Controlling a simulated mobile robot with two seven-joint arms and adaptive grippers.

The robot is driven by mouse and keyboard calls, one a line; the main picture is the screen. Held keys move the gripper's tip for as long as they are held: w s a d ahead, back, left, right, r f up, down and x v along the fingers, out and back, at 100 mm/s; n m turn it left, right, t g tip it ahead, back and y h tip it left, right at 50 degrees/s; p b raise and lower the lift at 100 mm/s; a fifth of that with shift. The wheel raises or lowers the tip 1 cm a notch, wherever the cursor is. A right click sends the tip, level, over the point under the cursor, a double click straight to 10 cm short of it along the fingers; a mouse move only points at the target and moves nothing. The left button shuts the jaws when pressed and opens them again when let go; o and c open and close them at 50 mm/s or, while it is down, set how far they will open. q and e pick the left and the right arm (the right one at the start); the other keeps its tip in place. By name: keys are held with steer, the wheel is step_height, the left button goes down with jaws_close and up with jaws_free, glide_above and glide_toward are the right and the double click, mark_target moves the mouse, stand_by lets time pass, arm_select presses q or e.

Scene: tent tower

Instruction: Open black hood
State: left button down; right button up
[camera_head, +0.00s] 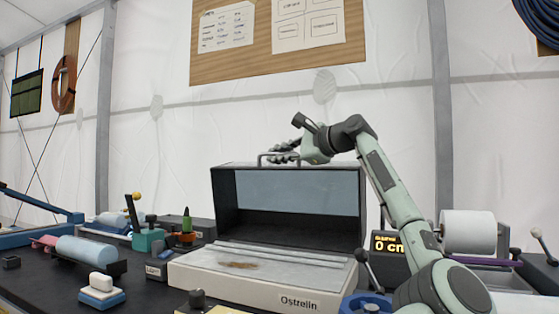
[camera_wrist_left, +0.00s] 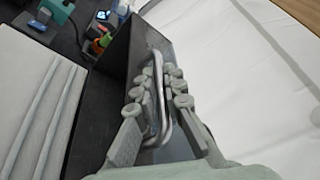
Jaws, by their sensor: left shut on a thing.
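The black hood (camera_head: 290,243) stands raised at the back of a white base (camera_head: 230,285) labelled "Ostrelin", its hollow side and grey-blue inner panel facing me. In the left wrist view the dark hood (camera_wrist_left: 98,118) has a metal loop handle (camera_wrist_left: 159,75). My left gripper (camera_head: 284,157) is at the hood's top edge in the head view, its arm coming from the lower right. In the left wrist view its fingers (camera_wrist_left: 155,83) lie on both sides of the handle, shut on it. My right gripper is not in view.
A paper roll (camera_head: 468,232) and a small display (camera_head: 388,244) stand right of the hood. A blue cylinder (camera_head: 88,251), a white-topped block (camera_head: 101,284) and small tools crowd the dark table on the left. A white tent wall stands behind.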

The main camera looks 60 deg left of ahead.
arm_select(q)
steer(key=c, duration=1.9)
jaws_free()
steer(key=shift+w, duration=0.1)
steer(key=v, duration=1.2)
